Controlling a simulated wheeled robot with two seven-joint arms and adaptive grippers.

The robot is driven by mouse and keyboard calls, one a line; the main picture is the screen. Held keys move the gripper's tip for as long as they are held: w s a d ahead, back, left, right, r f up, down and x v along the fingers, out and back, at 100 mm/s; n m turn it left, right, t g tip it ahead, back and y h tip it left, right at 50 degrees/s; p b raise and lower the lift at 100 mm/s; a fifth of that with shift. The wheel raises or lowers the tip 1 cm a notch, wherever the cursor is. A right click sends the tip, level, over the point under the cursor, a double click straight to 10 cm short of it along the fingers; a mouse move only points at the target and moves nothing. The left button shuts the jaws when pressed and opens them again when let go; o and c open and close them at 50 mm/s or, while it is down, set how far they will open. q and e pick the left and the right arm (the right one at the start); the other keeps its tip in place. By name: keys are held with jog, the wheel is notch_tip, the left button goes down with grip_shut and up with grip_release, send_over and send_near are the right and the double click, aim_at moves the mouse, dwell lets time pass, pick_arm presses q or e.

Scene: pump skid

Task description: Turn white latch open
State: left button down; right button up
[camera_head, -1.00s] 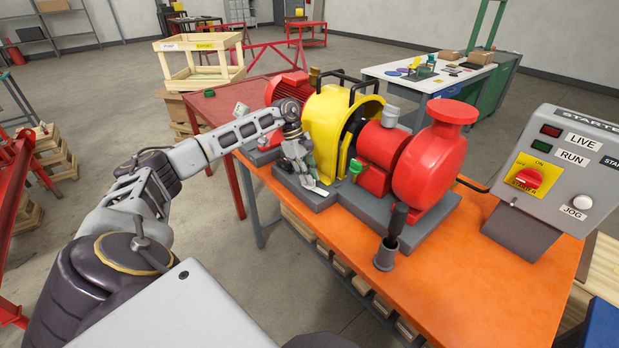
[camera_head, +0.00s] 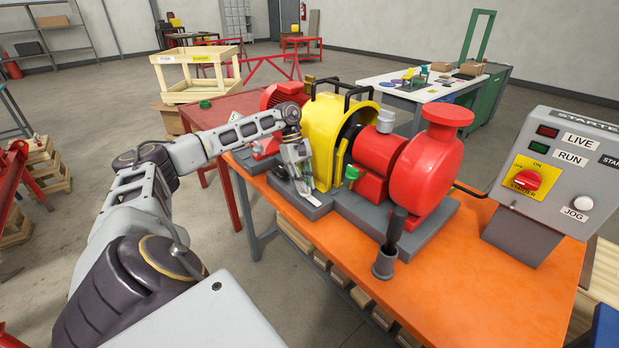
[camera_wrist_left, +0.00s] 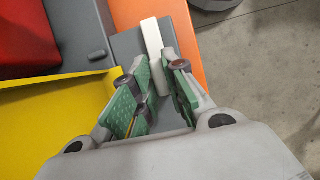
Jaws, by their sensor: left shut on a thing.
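The white latch (camera_wrist_left: 152,38) is a narrow white bar on the grey base beside the yellow guard. In the left wrist view its far end sticks out beyond my fingertips, and its near part lies between them. In the head view a small white end of the latch (camera_head: 312,200) shows at the base's front edge. My left gripper (camera_wrist_left: 160,85) has its green-padded fingers shut on the latch; it also shows in the head view (camera_head: 303,183), pointing down beside the yellow guard (camera_head: 322,135). The fingers partly hide the latch in the head view. My right gripper is not in view.
The red pump (camera_head: 428,165) stands right of the guard. A black lever in a grey socket (camera_head: 384,265) stands in front of it. The starter box (camera_head: 560,170) is at the right. The orange bench top (camera_head: 470,290) is clear in front.

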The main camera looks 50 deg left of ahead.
pick_arm(q)
jog(key=shift+f, duration=0.15)
jog(key=c, duration=1.4)
grip_release()
jog(key=shift+c, duration=0.2)
jog(key=v, duration=1.2)
jog(key=shift+s, duration=0.1)
